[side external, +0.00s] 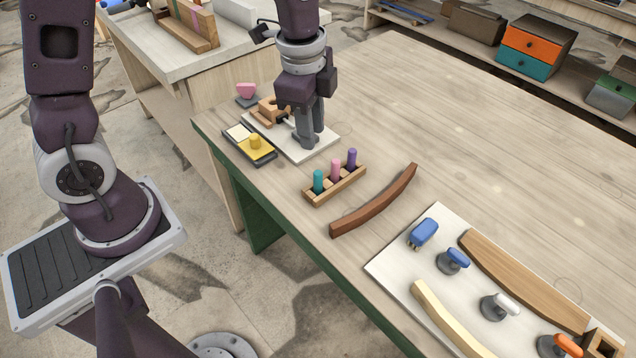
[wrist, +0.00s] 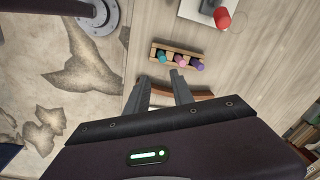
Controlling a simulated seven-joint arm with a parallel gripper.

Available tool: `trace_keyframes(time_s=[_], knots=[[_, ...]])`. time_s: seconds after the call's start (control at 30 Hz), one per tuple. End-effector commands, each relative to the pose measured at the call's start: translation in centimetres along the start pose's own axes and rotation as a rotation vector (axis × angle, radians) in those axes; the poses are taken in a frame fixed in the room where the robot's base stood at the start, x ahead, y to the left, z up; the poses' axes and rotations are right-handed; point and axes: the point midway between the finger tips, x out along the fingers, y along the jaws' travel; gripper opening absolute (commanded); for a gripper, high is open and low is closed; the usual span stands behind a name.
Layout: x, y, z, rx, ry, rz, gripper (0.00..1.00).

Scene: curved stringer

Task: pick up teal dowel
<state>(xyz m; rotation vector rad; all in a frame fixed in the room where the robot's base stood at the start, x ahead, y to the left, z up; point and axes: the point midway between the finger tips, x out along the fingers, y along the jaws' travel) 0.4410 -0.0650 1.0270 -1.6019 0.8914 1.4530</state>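The teal dowel (side external: 318,180) stands upright at the left end of a small wooden rack (side external: 347,187), beside a pink dowel (side external: 336,169) and a purple dowel (side external: 351,158). In the wrist view, the teal dowel (wrist: 162,57) is also leftmost and lies just beyond my fingertips in the picture. My gripper (side external: 309,143) points down and appears behind the rack in the side view. In the wrist view, its two fingers (wrist: 160,77) are apart with nothing between them. It touches no dowel. Its height above the table is hard to tell.
A dark brown curved stringer (side external: 374,203) lies right of the rack. A white board (side external: 395,266) with clamps and wooden pieces fills the front right. The table's middle and back right are clear.

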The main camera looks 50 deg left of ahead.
Motion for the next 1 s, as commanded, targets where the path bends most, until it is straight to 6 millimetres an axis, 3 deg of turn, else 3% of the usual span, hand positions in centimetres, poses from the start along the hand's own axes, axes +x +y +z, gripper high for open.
trace_keyframes(time_s=[0.03,0.13,0.37,0.6,0.7,0.9,0.93,1.0], knots=[[2.6,-0.3,-0.5,0.083,-0.016,0.038,0.29],[6.0,-0.7,-1.1,0.211,-0.026,0.078,0.29],[9.3,-0.6,-1.1,0.274,-0.029,0.099,0.29],[13.4,-0.6,0.2,0.271,-0.030,0.102,0.29],[14.4,-0.6,0.2,0.271,-0.029,0.098,0.29],[14.5,-0.6,0.2,0.270,-0.028,0.096,0.29],[14.5,-0.6,0.2,0.270,-0.028,0.096,0.27],[14.5,-0.6,0.2,0.270,-0.028,0.096,0.13]])
